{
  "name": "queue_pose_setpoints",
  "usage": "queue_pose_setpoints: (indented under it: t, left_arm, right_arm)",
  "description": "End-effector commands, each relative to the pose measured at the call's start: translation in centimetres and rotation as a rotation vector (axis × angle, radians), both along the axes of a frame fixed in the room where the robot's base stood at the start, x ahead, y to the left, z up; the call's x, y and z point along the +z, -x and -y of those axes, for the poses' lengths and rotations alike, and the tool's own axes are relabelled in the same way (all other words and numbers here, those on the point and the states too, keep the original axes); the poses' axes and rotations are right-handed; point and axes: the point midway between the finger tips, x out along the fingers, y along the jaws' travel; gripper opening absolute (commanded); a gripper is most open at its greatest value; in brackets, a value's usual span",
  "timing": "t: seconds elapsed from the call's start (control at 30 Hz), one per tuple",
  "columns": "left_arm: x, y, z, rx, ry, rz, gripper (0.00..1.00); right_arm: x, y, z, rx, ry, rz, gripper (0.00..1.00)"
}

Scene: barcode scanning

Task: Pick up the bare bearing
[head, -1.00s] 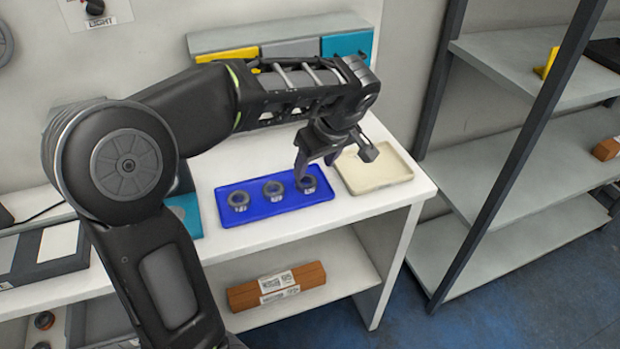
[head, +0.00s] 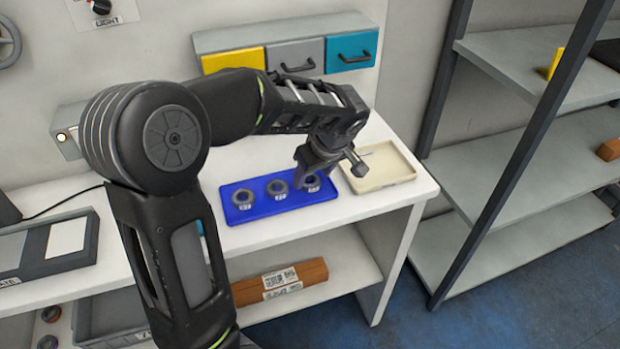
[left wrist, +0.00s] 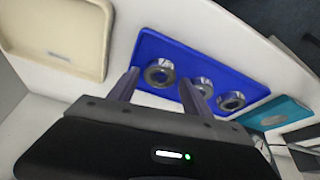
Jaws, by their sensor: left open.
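Three dark ring-shaped bearings stand in a row on a blue tray (head: 238,219): a left one (head: 243,198), a middle one (head: 277,188) and a right one (head: 312,184). A small whitish mark shows at the front of each; I cannot tell which is bare. My left gripper (head: 329,174) is open and empty, above the tray's right end, close to the right bearing and partly covering it. In the left wrist view, the nearest bearing (left wrist: 159,73) shows between the open fingers (left wrist: 158,80). The right finger partly covers the middle bearing (left wrist: 203,84). My right gripper is not visible.
A cream tray (head: 397,175) lies right of the blue tray. Drawers with yellow, grey and teal fronts (head: 352,53) are at the back. A brown box (head: 313,272) lies on the lower shelf. A grey shelf rack (head: 490,172) stands to the right.

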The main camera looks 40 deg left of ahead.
Motion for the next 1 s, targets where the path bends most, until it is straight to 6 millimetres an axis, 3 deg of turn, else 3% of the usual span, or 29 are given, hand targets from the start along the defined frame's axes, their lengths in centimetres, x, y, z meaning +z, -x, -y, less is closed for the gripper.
queue_pose_setpoints:
  t: [0.2,0.73,1.0]
  left_arm:
    - [-1.49,-0.24,-0.54,0.001,0.001,0.001,0.57]
    - [-1.45,-0.25,-0.52,0.001,0.001,0.001,0.57]
    - [-1.45,-0.25,-0.52,0.0,0.0,0.001,0.36]
  right_arm:
    - [0.28,0.02,0.0,0.0,0.0,-0.001,0.36]
    - [0.24,0.02,-0.01,0.0,0.0,-0.001,0.36]
    - [0.25,0.02,0.0,0.0,0.0,-0.001,0.36]
